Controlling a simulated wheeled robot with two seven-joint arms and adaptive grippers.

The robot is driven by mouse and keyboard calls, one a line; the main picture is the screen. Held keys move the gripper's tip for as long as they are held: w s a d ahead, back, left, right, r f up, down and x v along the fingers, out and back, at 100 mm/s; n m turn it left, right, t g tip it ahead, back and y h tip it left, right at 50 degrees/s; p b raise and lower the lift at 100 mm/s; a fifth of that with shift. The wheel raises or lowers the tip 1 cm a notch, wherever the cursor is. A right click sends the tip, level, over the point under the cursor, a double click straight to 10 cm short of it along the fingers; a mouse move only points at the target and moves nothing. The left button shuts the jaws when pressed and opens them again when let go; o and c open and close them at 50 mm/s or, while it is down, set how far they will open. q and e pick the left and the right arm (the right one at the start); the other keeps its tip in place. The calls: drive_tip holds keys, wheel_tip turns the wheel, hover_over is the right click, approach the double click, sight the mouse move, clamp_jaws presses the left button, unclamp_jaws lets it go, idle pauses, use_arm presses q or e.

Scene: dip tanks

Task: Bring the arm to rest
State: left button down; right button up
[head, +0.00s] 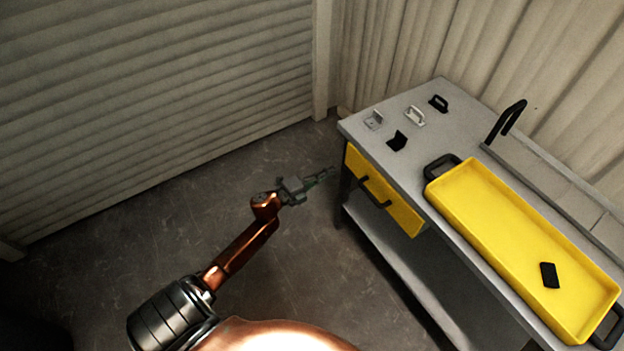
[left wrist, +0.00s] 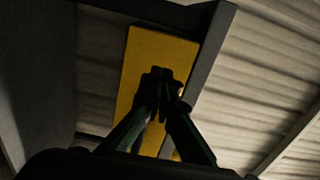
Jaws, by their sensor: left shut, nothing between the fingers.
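My left arm (head: 240,252) reaches out over the floor in the head view. Its gripper (head: 328,174) is shut and empty, just left of the grey workbench (head: 450,110) and its yellow drawer front (head: 400,207). In the left wrist view the two dark fingers (left wrist: 168,88) are closed together at their tips, with the yellow drawer front (left wrist: 150,48) behind them. I cannot tell the exact gap between fingertips and bench. My right gripper is not in view.
On the bench are a yellow tray (head: 480,235) with a black block (head: 549,275) in it, a white handle (head: 414,116), a grey bracket (head: 374,121) and black pieces (head: 397,141). A black hooked bar (head: 508,118) stands behind. Floor (head: 150,215) left of the bench is clear.

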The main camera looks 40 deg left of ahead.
use_arm(q)
drive_tip(key=p+v, duration=0.1)
drive_tip(key=v, duration=0.5)
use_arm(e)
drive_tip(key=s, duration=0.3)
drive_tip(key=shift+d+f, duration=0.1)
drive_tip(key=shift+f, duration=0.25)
use_arm(q)
drive_tip(key=shift+s, duration=0.1)
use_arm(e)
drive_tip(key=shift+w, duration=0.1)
